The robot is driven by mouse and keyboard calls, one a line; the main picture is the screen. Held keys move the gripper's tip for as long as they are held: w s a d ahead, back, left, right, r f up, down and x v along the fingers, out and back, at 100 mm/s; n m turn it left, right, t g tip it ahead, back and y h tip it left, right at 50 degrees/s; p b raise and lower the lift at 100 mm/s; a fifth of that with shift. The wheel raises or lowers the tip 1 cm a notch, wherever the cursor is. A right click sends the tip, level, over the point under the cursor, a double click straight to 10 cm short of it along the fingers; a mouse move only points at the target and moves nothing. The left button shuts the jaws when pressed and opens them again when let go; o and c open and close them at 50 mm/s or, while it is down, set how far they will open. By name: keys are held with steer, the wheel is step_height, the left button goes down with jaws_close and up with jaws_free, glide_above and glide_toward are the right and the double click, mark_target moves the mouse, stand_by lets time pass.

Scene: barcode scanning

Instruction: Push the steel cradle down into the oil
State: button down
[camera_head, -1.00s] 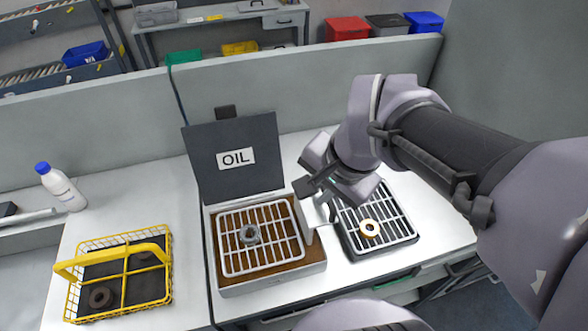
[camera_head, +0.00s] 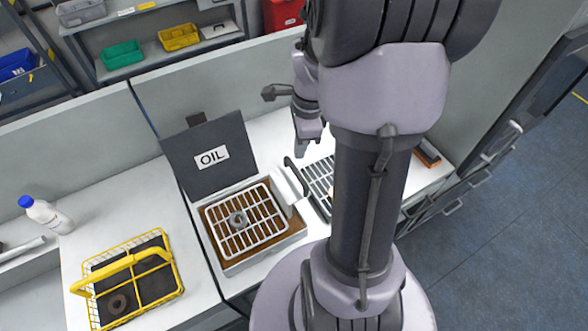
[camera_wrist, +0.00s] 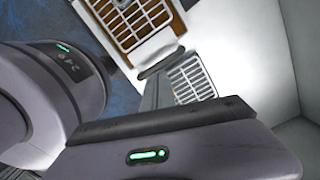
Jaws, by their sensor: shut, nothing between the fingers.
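The steel cradle (camera_head: 262,212) is a pale wire grid with a plate and dark handle (camera_head: 294,172) on its right side. It lies over the brown oil in the open bath (camera_head: 262,261), with its bars and a grey ring (camera_head: 238,219) visible above the oil. Its exact depth is hard to tell. The cradle also shows at the top of the wrist view (camera_wrist: 128,22). My gripper (camera_head: 301,150) is shut and empty, above and behind the handle in the head view, apart from the cradle. My arm hides part of the bench.
The bath's lid (camera_head: 212,158), marked OIL, stands open behind it. A drain rack (camera_head: 320,182) is right of the bath, partly hidden by my arm. A yellow basket (camera_head: 128,276) with dark rings and a white bottle (camera_head: 47,214) are at left. A partition (camera_head: 90,168) runs behind.

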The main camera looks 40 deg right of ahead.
mark_target(298, 175)
steer(key=shift+w+a+f+b, duration=0.1)
steer(key=shift+a+f+b, duration=0.05)
steer(key=shift+f+b, duration=1.2)
steer(key=shift+w+a+f+b, duration=0.1)
steer(key=shift+f+b, duration=0.8)
steer(key=shift+f, duration=0.8)
step_height(298, 175, down, 6)
steer(key=b, duration=0.5)
steer(key=shift+r, duration=0.15)
steer(key=shift+s+r, duration=0.1)
steer(key=shift+r, duration=0.15)
steer(key=shift+s+d+r+p, duration=0.25)
steer(key=shift+s+d+p, duration=0.15)
steer(key=shift+d, duration=0.25)
steer(key=shift+s+d+r+p, duration=0.25)
steer(key=shift+s+d, duration=0.1)
steer(key=shift+d, duration=0.25)
